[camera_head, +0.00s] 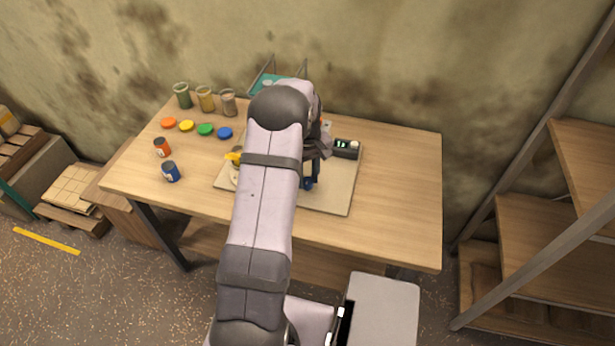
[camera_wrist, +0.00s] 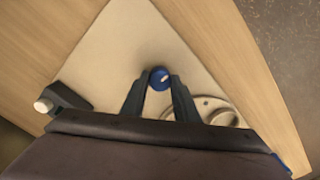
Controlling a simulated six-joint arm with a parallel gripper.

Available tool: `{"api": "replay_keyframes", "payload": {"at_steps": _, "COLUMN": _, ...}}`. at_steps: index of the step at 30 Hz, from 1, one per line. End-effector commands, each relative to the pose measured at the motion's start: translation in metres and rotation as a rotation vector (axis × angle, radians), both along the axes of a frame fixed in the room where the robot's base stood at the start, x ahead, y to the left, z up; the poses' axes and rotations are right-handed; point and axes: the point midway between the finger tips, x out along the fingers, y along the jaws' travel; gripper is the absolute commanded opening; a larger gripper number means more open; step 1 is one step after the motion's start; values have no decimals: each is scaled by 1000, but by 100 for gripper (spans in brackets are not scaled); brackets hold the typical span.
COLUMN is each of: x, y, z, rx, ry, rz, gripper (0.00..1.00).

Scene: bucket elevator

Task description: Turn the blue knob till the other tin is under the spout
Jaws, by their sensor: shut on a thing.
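The blue knob (camera_wrist: 158,78) is round with a small white mark, and sits between the fingertips of my gripper (camera_wrist: 159,82) in the wrist view. My gripper is shut on it. In the head view my arm hides most of the machine; a small blue part (camera_head: 309,183) shows at the gripper's lower right. A round cream part (camera_wrist: 222,114) with a ring-shaped rim lies beside the right finger in the wrist view. The spout and the tins under it cannot be made out. An orange tin (camera_head: 162,147) and a blue tin (camera_head: 170,171) stand at the table's left.
Three jars (camera_head: 205,98) stand at the back left, with several coloured discs (camera_head: 186,125) in front. A dark box with a display (camera_head: 345,149) is on the board (camera_head: 338,196) at right; it shows in the wrist view too (camera_wrist: 70,98). The table's right side (camera_head: 400,190) is clear.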

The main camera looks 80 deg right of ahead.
Motion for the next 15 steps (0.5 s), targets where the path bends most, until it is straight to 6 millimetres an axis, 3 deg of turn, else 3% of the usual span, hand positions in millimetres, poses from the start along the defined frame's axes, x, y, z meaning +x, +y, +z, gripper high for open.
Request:
{"api": "replay_keyframes", "payload": {"at_steps": 8, "x": 0, "y": -1, "z": 1, "rx": -1, "ry": 0, "rz": 0, "gripper": 5}}
{"api": "replay_keyframes", "payload": {"at_steps": 9, "x": 0, "y": -1, "z": 1, "rx": -1, "ry": 0, "rz": 0, "gripper": 34}}
{"api": "replay_keyframes", "payload": {"at_steps": 10, "x": 0, "y": -1, "z": 1, "rx": -1, "ry": 0, "rz": -1, "gripper": 42}}
{"api": "replay_keyframes", "payload": {"at_steps": 11, "x": 0, "y": -1, "z": 1, "rx": -1, "ry": 0, "rz": -1, "gripper": 46}}
{"api": "replay_keyframes", "payload": {"at_steps": 15, "x": 0, "y": 0, "z": 0, "rx": -1, "ry": 0, "rz": -1, "gripper": 46}}
